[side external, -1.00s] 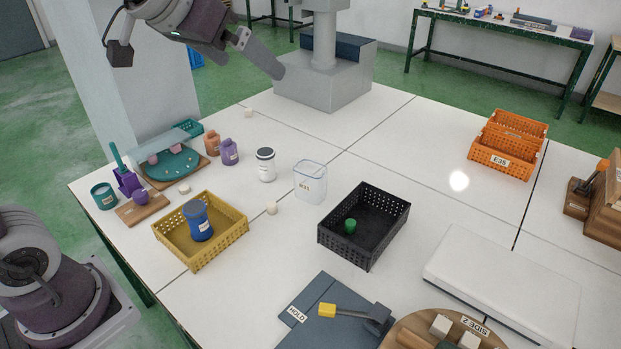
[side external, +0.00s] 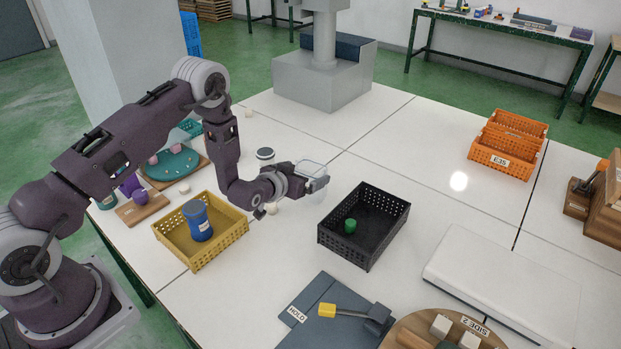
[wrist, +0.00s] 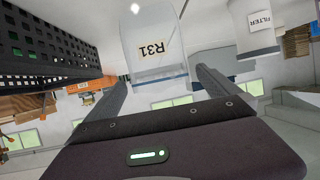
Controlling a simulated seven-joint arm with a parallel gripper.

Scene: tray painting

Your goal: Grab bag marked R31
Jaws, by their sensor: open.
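My gripper (wrist: 161,77) is open, with one finger toward each side of the container. I cannot tell whether either finger touches it.
A white jar marked FILTER (wrist: 262,22) with a dark lid (side external: 265,153) stands close by. A black crate (side external: 333,241) holding a green item is to the right. A yellow crate (side external: 190,262) with a blue jar (side external: 198,222) is to the left.

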